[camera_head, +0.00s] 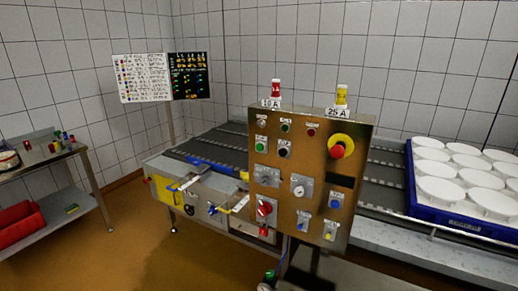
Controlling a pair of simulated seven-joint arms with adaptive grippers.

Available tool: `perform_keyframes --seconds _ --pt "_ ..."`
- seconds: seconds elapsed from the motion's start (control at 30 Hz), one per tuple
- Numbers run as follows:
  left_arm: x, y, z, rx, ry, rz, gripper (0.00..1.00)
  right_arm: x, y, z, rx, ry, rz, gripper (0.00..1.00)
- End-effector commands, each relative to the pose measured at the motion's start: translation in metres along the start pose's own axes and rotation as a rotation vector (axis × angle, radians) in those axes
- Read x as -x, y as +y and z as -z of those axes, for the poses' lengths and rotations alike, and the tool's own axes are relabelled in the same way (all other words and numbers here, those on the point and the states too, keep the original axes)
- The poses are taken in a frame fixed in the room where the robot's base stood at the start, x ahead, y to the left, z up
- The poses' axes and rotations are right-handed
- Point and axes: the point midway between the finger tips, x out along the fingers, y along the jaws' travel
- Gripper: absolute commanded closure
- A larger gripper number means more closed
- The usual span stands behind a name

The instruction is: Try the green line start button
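A brass-coloured control panel (305,180) stands upright in the middle of the view. A green round button (261,147) sits at its upper left, with a black round button (284,151) to its right. Above them is a row of small round fittings: a pale one (262,121), a dark green one (285,127) and a red one (311,132). Their labels are too small to read, so I cannot tell which green fitting is the line start. Neither of my grippers is in view.
A red mushroom button on a yellow disc (341,144) is at the panel's upper right. Knobs and switches fill its lower part. A conveyor (215,146) runs behind it, with a blue crate (412,190) of white moulds at right. A side table (77,151) stands left.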

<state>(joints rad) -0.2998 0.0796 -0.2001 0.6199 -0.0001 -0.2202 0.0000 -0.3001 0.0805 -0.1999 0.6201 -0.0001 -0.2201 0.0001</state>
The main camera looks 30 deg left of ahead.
Motion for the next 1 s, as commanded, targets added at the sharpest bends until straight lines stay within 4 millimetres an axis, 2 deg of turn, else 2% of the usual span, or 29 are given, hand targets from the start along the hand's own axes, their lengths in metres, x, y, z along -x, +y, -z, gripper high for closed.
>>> perform_keyframes --seconds 0.1,0.63,1.0 --pt "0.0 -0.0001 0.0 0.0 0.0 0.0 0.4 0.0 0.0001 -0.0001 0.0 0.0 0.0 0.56" --pt "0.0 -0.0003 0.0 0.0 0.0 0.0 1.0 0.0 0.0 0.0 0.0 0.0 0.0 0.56" --pt "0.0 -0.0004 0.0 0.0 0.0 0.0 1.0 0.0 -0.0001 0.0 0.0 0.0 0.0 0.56"
